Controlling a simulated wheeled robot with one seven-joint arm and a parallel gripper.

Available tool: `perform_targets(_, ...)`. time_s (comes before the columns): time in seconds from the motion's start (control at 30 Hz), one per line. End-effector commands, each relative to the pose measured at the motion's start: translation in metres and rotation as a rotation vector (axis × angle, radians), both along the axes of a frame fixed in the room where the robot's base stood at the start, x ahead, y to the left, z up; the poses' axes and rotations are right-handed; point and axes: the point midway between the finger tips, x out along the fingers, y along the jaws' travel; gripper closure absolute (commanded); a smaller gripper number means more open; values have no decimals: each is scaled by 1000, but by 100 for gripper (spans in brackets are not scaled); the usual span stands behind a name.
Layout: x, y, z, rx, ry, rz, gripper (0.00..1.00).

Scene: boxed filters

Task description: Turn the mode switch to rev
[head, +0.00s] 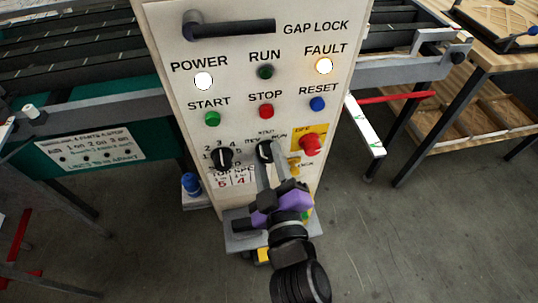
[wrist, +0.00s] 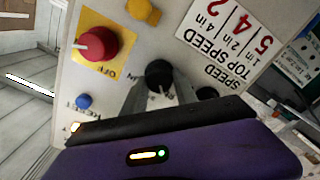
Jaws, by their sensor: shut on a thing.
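The mode switch (head: 264,150) is a black knob on the pale control panel, with REV lettered at its upper left and RUN at its upper right. My gripper (head: 270,163) reaches up from below, its grey fingers shut on the knob. The wrist view shows the panel upside down, with the black knob (wrist: 158,75) between the fingertips of my gripper (wrist: 159,92). The fingers cover part of the knob and nearby lettering, so I cannot tell for certain which position its pointer marks.
Left of the switch is the speed knob (head: 221,157); right of it are a red emergency button (head: 310,145) and a yellow key-like part (head: 294,165). Above are the start (head: 212,118), stop (head: 266,111) and reset (head: 318,103) buttons. The power (head: 203,81) and fault (head: 324,66) lamps glow.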

Motion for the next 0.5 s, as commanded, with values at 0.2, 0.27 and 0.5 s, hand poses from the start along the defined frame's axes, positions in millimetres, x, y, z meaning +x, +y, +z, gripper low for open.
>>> perform_targets(0.2,0,1,1,-49,-15,1,100)
perform_targets(0.27,0,1,1,-54,-17,1,100)
perform_targets(0.5,0,1,0,-60,-20,2,100)
